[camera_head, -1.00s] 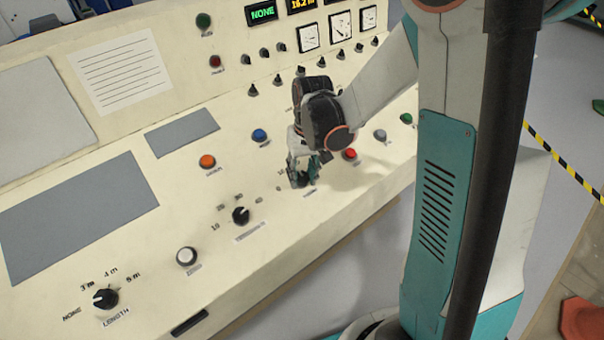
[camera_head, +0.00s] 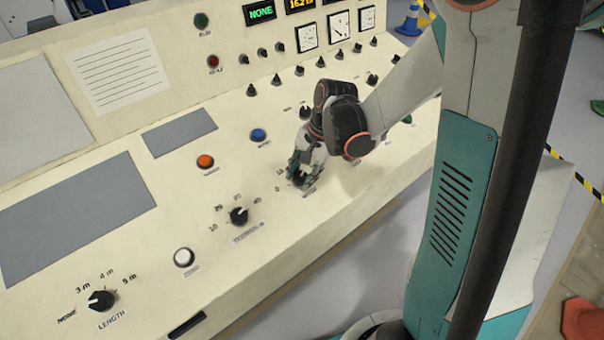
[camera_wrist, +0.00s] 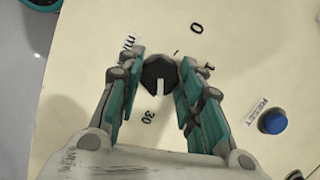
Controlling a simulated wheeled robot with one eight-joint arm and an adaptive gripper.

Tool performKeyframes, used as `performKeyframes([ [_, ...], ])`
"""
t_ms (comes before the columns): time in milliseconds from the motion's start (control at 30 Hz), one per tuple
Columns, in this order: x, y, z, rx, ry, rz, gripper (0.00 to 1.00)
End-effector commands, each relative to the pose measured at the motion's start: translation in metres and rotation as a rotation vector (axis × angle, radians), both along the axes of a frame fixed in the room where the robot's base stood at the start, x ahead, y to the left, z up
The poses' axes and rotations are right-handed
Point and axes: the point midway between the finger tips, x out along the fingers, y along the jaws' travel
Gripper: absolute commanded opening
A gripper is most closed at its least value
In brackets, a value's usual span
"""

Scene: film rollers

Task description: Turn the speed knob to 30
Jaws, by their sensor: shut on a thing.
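The speed knob (camera_wrist: 160,74) is a round black knob on the cream panel, seen in the wrist view between my fingertips. Its white pointer mark faces down in that view, toward the printed 30 (camera_wrist: 148,116) and slightly to the right of it. A 0 and a partly hidden number are printed above and right of the knob, and a unit label is partly covered by the left finger. My gripper (camera_wrist: 160,82) is shut on the knob with a teal finger on each side. In the head view my gripper (camera_head: 303,174) hides most of the knob.
A blue button (camera_wrist: 272,121) lies right of my gripper in the wrist view. In the head view an orange button (camera_head: 206,161), a black knob (camera_head: 239,216), a white button (camera_head: 184,257) and the length knob (camera_head: 102,300) are to the left. The panel's front edge is close.

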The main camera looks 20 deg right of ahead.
Motion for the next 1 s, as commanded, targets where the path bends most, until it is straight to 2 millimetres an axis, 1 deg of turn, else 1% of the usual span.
performKeyframes([
  [200,-0.0003,-0.0005,-0.0004,0.028,0.007,-0.124,0.1],
  [400,-0.0007,-0.0004,-0.0002,0.043,0.013,-0.191,0.1],
  [967,-0.0005,-0.0003,0.0,0.049,0.016,-0.22,0.1],
  [1000,-0.0005,-0.0003,0.0,0.049,0.016,-0.22,0.38],
])
